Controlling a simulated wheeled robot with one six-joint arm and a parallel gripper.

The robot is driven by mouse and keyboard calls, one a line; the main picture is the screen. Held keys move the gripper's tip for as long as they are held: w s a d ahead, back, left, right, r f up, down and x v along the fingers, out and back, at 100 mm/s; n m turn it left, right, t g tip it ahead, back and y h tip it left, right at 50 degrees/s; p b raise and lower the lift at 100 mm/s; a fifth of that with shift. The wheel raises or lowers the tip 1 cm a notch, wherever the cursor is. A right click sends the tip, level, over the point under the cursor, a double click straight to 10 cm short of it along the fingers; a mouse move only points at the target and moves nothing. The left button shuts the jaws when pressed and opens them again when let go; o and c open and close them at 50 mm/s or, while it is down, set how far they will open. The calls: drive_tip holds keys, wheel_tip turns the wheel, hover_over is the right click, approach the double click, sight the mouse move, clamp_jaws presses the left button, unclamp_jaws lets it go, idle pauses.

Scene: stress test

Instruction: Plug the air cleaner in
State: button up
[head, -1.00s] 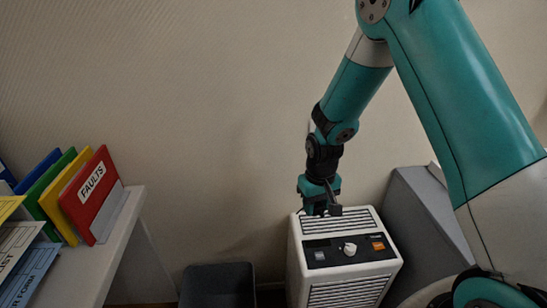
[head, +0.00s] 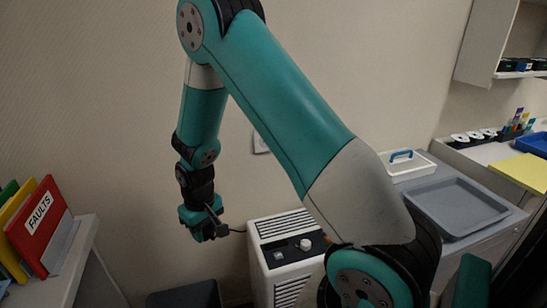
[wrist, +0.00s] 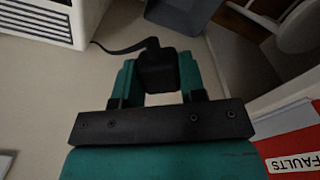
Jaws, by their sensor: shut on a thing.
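The white air cleaner (head: 285,262) stands on the floor against the wall, with a dark control panel and a pale knob on top. Its vented side shows at the top left of the wrist view (wrist: 40,22). My gripper (head: 205,228) is up to the left of the cleaner, in front of the wall. In the wrist view it is shut on a black plug (wrist: 158,72). A dark cord runs from the plug towards the cleaner. A pale plate (head: 260,143), perhaps a wall socket, is partly hidden behind my arm; its face cannot be made out.
A shelf with coloured folders, including a red one marked FAULTS (head: 42,228), stands at the left. A dark bin (head: 185,297) is on the floor below my gripper. A grey cabinet with a tray (head: 455,207) stands right of the cleaner. The wall at left is bare.

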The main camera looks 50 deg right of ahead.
drive_tip(key=w+d+r+m+t+b, duration=0.1)
drive_tip(key=w+d+t+b, duration=0.2)
drive_tip(key=d+t+b, duration=0.3)
drive_tip(key=w+d+r+t+b, duration=0.1)
drive_tip(key=w+d+t+b, duration=0.3)
drive_tip(key=d, duration=0.4)
drive_tip(key=s+d+r+m+t+h+b, duration=0.2)
drive_tip(key=s+d+r+h, duration=0.1)
drive_tip(key=d, duration=0.4)
drive_tip(key=s+d+r+m+t+h+b, duration=0.2)
drive_tip(key=s+d+r+m+h, duration=0.1)
drive_tip(key=d+h, duration=0.3)
drive_tip(key=shift+s+d+r+m+t+h, duration=0.3)
drive_tip(key=shift+s+d+r, duration=0.15)
drive_tip(key=shift+s+r, duration=0.35)
drive_tip(key=shift+w, duration=0.1)
drive_tip(key=p+x, duration=0.5)
drive_tip(key=p, duration=0.1)
drive_tip(key=shift+w+d, duration=0.15)
drive_tip(key=shift+w, duration=0.2)
